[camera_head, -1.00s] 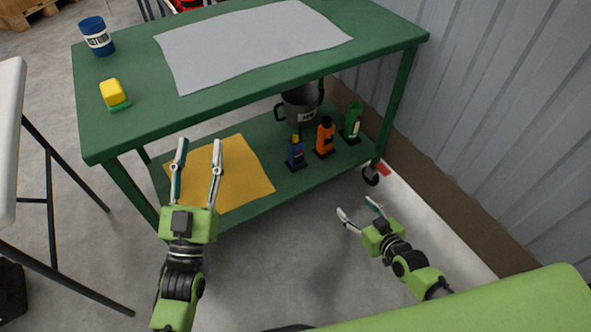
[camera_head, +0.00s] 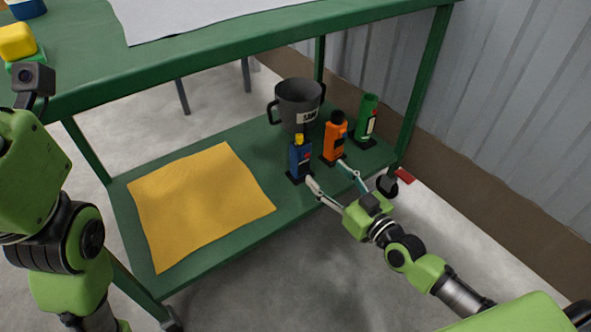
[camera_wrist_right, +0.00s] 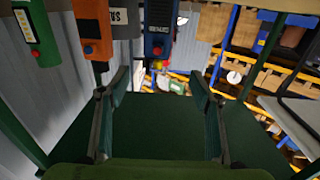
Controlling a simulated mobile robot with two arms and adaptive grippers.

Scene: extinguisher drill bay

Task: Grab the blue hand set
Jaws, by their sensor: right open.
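The blue hand set (camera_head: 299,158), with a yellow top, stands upright in a dark base on the lower green shelf. It also shows upside down in the right wrist view (camera_wrist_right: 158,30). My right gripper (camera_head: 327,172) is open and empty at the shelf's front edge. One fingertip is close to the blue hand set's base, the other near the orange hand set (camera_head: 335,142). In the right wrist view, the blue hand set is beyond the gap between the open fingers (camera_wrist_right: 158,90). My left gripper's green body (camera_head: 30,150) is at the left edge; its fingers are out of frame.
A green hand set (camera_head: 367,118) stands right of the orange one. A grey two-handled container (camera_head: 298,100) stands behind. An orange-yellow cloth (camera_head: 195,205) lies on the shelf's left. The tabletop (camera_head: 230,52) overhangs the shelf. A table leg (camera_head: 424,85) is at the right.

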